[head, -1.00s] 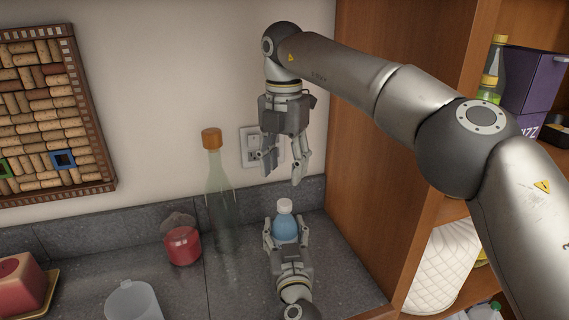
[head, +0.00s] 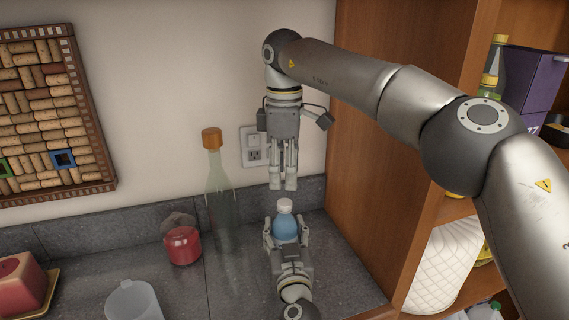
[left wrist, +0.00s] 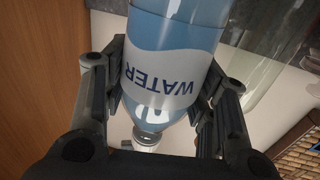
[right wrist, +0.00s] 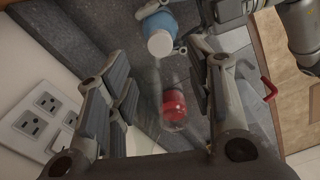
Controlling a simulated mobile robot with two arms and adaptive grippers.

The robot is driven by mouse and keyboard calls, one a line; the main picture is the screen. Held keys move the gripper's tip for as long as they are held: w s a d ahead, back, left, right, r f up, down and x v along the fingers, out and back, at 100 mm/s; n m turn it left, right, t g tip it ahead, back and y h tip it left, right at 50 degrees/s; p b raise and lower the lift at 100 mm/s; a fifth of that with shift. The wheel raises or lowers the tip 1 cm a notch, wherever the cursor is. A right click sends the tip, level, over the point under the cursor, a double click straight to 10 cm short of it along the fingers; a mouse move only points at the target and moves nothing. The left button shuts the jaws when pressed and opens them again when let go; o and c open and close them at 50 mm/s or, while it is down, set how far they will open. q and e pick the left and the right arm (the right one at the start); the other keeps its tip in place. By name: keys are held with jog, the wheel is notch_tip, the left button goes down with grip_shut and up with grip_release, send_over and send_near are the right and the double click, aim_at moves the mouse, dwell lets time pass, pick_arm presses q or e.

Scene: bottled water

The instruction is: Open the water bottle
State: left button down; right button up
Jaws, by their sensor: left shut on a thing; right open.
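The water bottle (head: 285,226) is blue with a white cap (head: 285,205) and stands upright on the counter. My left gripper (head: 286,243) is shut around its body from the front. The left wrist view shows the "WATER" label (left wrist: 160,82) between the fingers. My right gripper (head: 284,186) points down above the cap, with a small gap between them. In the right wrist view its fingers (right wrist: 160,95) are apart and empty. The white cap also shows there (right wrist: 160,43), with the blue body (right wrist: 157,22) beyond it.
A tall clear bottle with a cork-coloured top (head: 219,190) and a red jar (head: 182,245) stand to the left. A clear cup (head: 133,300) is at the front left. A wall outlet (head: 253,147) is behind, and a wooden cabinet side (head: 375,150) bounds the right.

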aim_at(285, 202)
notch_tip(285, 202, down, 7)
jog(key=shift+r, duration=0.1)
jog(key=shift+c, duration=0.5)
